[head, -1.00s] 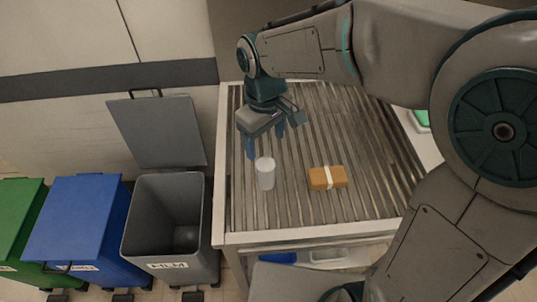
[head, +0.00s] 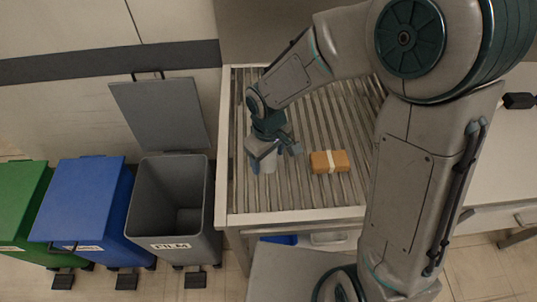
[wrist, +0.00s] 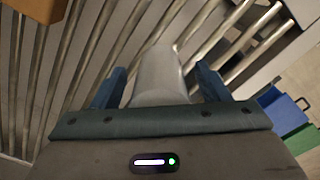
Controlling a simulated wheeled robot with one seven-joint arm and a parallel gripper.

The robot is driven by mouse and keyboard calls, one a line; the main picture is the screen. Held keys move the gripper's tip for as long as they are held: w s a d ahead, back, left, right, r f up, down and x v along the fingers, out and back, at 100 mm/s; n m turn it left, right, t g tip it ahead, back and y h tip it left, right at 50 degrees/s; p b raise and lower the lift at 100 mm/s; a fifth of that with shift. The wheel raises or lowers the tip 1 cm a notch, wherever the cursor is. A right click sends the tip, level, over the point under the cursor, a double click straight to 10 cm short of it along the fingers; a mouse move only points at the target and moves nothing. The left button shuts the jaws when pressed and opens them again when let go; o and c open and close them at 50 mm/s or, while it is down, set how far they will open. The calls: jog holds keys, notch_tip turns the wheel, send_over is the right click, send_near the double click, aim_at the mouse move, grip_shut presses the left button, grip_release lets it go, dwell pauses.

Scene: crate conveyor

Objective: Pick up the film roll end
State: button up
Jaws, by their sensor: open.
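The film roll end (head: 266,164) is a whitish cylinder on the slatted conveyor, near its left side. In the head view my gripper (head: 268,158) is over it and hides most of it. In the wrist view the film roll end (wrist: 158,75) lies between the two blue fingers of my gripper (wrist: 160,85). A gap shows on each side, so the fingers are open around it and not closed on it.
An orange-brown box with a pale band (head: 330,162) lies on the conveyor (head: 230,190) to the right of my gripper. An open grey bin (head: 170,225), a blue bin (head: 82,205) and a green bin (head: 22,205) stand left of the conveyor.

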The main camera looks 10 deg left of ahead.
jog(key=shift+f, duration=0.3)
jog(key=c, duration=1.1)
jog(key=shift+o, duration=0.2)
jog(key=shift+r, duration=0.1)
